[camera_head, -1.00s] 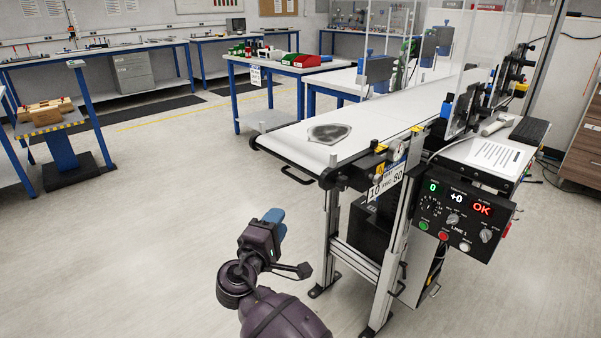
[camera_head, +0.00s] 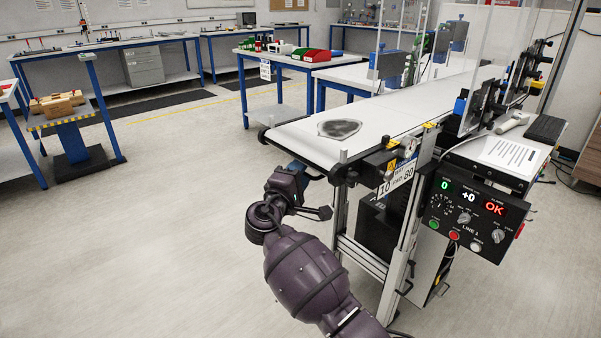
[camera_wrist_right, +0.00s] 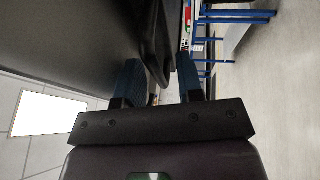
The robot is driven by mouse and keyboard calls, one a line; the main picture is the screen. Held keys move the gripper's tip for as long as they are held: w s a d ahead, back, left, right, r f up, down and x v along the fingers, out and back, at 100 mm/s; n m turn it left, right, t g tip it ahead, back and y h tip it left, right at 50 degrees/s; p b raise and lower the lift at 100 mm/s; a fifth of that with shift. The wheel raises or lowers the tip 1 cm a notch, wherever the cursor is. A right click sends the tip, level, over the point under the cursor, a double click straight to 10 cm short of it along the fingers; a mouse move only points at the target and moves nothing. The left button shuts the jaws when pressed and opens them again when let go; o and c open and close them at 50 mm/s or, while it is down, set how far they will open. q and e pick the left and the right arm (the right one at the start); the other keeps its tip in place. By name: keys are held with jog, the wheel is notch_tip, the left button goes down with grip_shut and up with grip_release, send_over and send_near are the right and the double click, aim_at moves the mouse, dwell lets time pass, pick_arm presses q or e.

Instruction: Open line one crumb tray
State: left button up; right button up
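The LINE 1 conveyor (camera_head: 300,146) has a white belt. Its near end has a dark frame below the belt, where the crumb tray appears to be; I cannot clearly make out the tray in the head view. My right gripper (camera_head: 298,168) is at that end, just under the belt's left edge. In the right wrist view my right gripper (camera_wrist_right: 160,80) has its two blue fingers apart. A dark bar-like part (camera_wrist_right: 158,45), perhaps the tray's handle, lies between or just beyond them; contact cannot be told. My left gripper is not in view.
A grey shield-shaped piece (camera_head: 340,128) lies on the belt. The LINE 1 control panel (camera_head: 466,215) is at right, showing OK. Blue-legged tables (camera_head: 278,62) and a small stand with brown blocks (camera_head: 62,122) are further back. The floor at left is clear.

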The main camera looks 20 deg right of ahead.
jog(key=shift+w+d+r, duration=0.1)
jog(key=shift+w+d, duration=0.1)
jog(key=shift+d, duration=0.05)
jog(key=shift+c, duration=0.3)
grip_shut()
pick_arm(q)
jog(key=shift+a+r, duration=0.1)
pick_arm(e)
jog(key=shift+a, duration=0.15)
